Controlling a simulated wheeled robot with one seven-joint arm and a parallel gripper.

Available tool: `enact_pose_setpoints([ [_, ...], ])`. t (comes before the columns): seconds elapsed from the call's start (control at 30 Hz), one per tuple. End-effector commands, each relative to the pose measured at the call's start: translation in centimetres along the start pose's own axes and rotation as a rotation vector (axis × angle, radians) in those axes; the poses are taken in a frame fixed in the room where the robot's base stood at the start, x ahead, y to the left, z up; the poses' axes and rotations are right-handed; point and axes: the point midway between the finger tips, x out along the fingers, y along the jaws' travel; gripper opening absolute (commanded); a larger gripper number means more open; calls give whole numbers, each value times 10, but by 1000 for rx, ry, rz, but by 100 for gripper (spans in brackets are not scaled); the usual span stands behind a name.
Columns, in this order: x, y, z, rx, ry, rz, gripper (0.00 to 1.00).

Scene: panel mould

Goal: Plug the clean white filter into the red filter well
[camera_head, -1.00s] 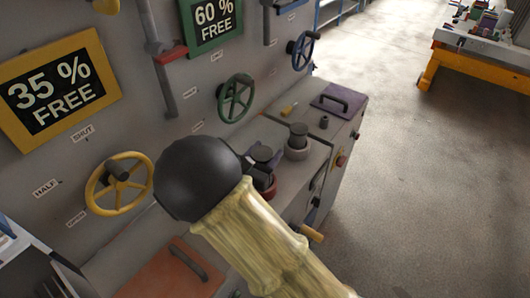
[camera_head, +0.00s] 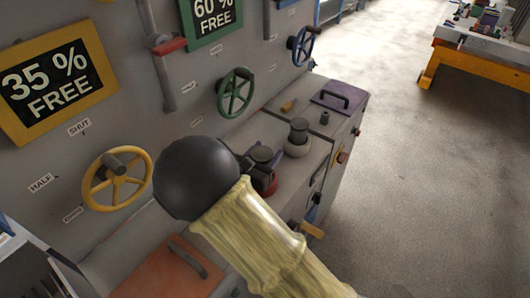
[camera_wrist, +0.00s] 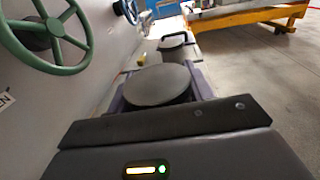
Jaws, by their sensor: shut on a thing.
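My gripper (camera_head: 259,165) is shut on a filter with a round dark grey top (camera_head: 261,153), over the red filter well (camera_head: 269,188). In the wrist view the flat disc top of the filter (camera_wrist: 157,84) sits between the two purplish fingers of my gripper (camera_wrist: 160,101). The filter's lower body is hidden, so I cannot see its white part or tell whether it is inside the well. Only a small part of the red well shows below the gripper; my arm hides the rest.
A pale well with a dark-topped piece (camera_head: 298,138) stands close behind on the bench. Beyond it is a purple lid with a handle (camera_head: 339,100). A green handwheel (camera_head: 235,93) and a yellow handwheel (camera_head: 117,179) stick out from the panel. An orange lid (camera_head: 165,270) lies at the near end.

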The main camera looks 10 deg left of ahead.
Motion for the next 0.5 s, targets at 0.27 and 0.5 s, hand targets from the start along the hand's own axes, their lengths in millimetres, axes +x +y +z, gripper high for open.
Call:
enact_pose_setpoints([
  [0.27,0,0,-6,0,-1,0,26],
  [0.5,0,0,-11,0,-1,0,26],
])
